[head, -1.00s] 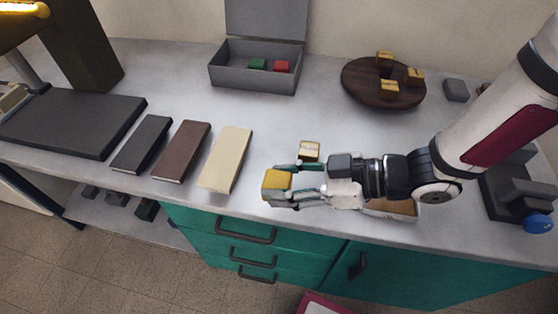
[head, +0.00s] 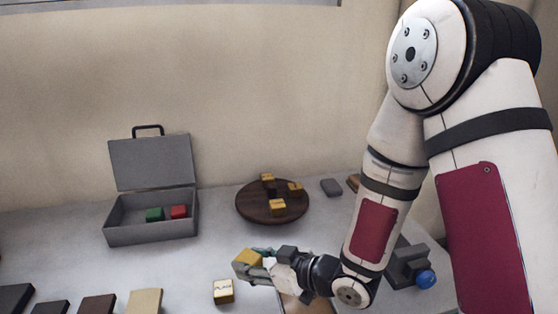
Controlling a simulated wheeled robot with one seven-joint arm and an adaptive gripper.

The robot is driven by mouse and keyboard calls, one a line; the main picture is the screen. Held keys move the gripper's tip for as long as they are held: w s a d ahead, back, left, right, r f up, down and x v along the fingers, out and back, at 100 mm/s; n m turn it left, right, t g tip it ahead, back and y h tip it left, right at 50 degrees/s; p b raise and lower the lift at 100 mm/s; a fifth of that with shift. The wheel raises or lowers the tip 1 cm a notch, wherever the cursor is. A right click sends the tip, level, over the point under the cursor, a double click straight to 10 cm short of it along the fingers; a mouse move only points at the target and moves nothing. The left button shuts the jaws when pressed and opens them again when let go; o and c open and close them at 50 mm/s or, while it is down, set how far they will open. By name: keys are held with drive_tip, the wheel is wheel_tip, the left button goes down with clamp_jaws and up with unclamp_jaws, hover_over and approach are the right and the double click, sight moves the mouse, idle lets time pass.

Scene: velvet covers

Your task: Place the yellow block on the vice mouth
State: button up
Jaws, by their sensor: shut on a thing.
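The yellow block (head: 249,257) is held at the tips of my gripper (head: 252,264), in front of the arm's wrist and to the left of it. My gripper is shut on it, and the block looks raised above the grey table. The vice (head: 406,262) is dark grey with a blue knob (head: 426,280). It stands on the table at the right, to the right of my gripper and wrist. My arm covers part of its left side, so its mouth is hard to make out.
A round wooden board (head: 250,209) carries several yellow blocks. An open grey case (head: 150,234) holds a green and a red block. A small grey block (head: 331,187) lies behind.

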drive_tip(key=w+d+r+m+t+h+p, duration=0.1)
drive_tip(key=w+d+m+t+h, duration=0.1)
drive_tip(key=d, duration=0.6)
drive_tip(key=w+d+m+t+h+p, duration=0.2)
drive_tip(key=w+d+m+h, duration=0.2)
drive_tip(key=d, duration=0.4)
drive_tip(key=w+d+r+m+t+h+p, duration=0.1)
drive_tip(key=w+d+m+h, duration=0.3)
drive_tip(key=d, duration=0.5)
drive_tip(key=shift+r+m+t+h, duration=0.35)
drive_tip(key=shift+m+t+h, duration=0.35)
drive_tip(key=shift+m, duration=0.1)
